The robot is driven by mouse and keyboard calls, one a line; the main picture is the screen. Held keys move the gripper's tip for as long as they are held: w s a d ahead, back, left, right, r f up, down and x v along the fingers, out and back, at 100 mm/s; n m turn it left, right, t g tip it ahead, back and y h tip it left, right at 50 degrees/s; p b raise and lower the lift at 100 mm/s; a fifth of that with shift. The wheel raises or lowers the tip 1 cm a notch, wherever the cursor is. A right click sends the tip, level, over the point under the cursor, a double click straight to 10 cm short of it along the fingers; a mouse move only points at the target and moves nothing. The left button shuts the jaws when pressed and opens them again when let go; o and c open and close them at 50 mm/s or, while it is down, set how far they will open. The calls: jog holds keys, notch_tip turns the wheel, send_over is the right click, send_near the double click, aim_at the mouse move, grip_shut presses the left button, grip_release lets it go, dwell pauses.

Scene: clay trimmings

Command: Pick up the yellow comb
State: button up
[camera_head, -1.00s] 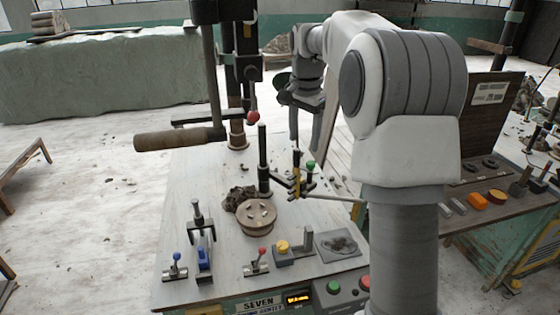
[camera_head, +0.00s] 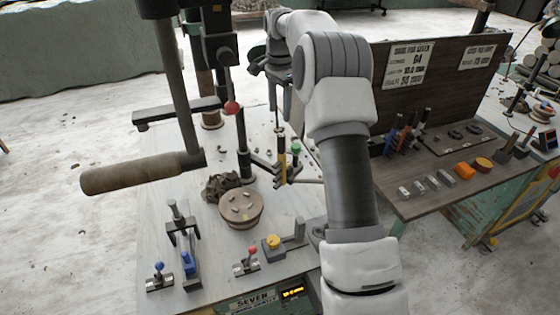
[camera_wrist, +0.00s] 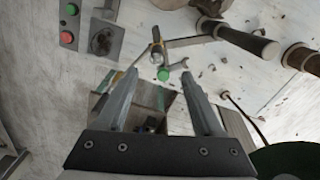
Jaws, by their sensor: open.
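I cannot clearly pick out a yellow comb in either view. The nearest match in colour is a thin upright yellow and black piece (camera_head: 283,165) beside a green-topped post (camera_head: 295,150) on the near table, but I cannot tell that it is a comb. My gripper (camera_wrist: 160,82) is open in the wrist view, with two grey fingers well apart and nothing held. A green knob (camera_wrist: 178,65) shows just beyond the fingertips. In the head view my arm reaches over the table's far right side, and its links hide part of the table.
A wooden-handled lever (camera_head: 140,171) juts out at left. A round wooden disc (camera_head: 240,207) and dark clay scraps (camera_head: 222,186) sit mid-table. A yellow-knobbed block (camera_head: 273,243) is near the front. The right bench (camera_head: 415,205) carries upright tools (camera_head: 402,135), an orange block (camera_head: 465,171) and a signboard (camera_head: 440,75).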

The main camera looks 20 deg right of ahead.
send_near(282, 152)
jog(key=f, duration=0.2)
jog(key=w+f+p, duration=0.1)
jog(key=f, duration=0.2)
jog(key=shift+w+a+f, duration=0.1)
jog(key=shift+w+f, duration=0.1)
jog(key=shift+f, duration=0.1)
jog(key=shift+s+d+f+p, duration=0.15)
jog(key=shift+f+p, duration=0.2)
jog(key=shift+f, duration=1.05)
jog(key=shift+w+d+f+p, duration=0.1)
jog(key=shift+f+p, duration=0.25)
jog(key=shift+f, duration=1)
grip_shut()
